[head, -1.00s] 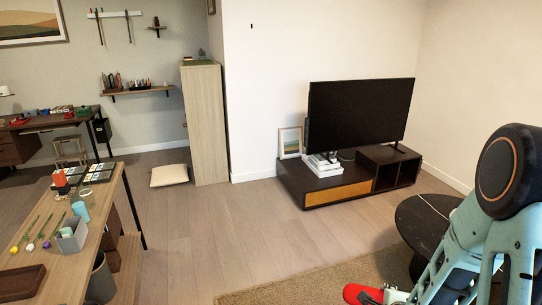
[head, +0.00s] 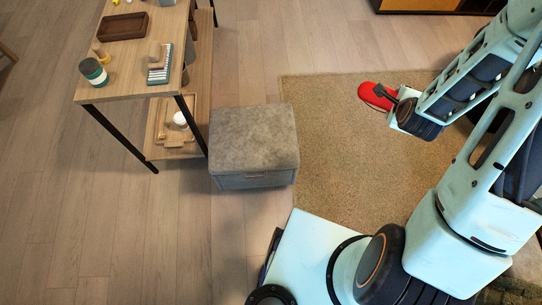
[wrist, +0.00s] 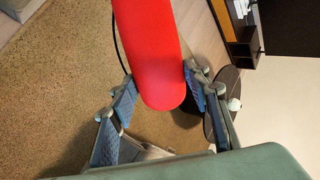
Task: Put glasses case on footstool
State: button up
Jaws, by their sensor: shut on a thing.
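The red glasses case (head: 376,96) is held in my gripper (head: 389,97) above the rug. It also shows in the wrist view (wrist: 152,50), long and rounded, gripped at its near end between the blue finger pads (wrist: 160,98). The grey footstool (head: 254,137) stands on the wood floor at the rug's left edge, in the middle of the head view. Its fabric top is bare. My gripper is to the right of the footstool and apart from it.
A wooden desk (head: 116,73) with a dark tray (head: 122,27), a jar (head: 93,72) and other small items stands left of the footstool. Its lower shelf (head: 153,128) comes close to the footstool. The rug (head: 330,130) between the footstool and my gripper is clear.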

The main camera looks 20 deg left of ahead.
aim_at(252, 131)
jog(key=k+j+u, duration=0.1)
jog(key=j, duration=0.25)
jog(key=k+j, duration=0.3)
jog(key=k+j+u, duration=0.15)
jog(key=j, duration=0.25)
jog(key=k+j, duration=0.15)
jog(key=j, duration=0.2)
jog(key=k+u, duration=0.05)
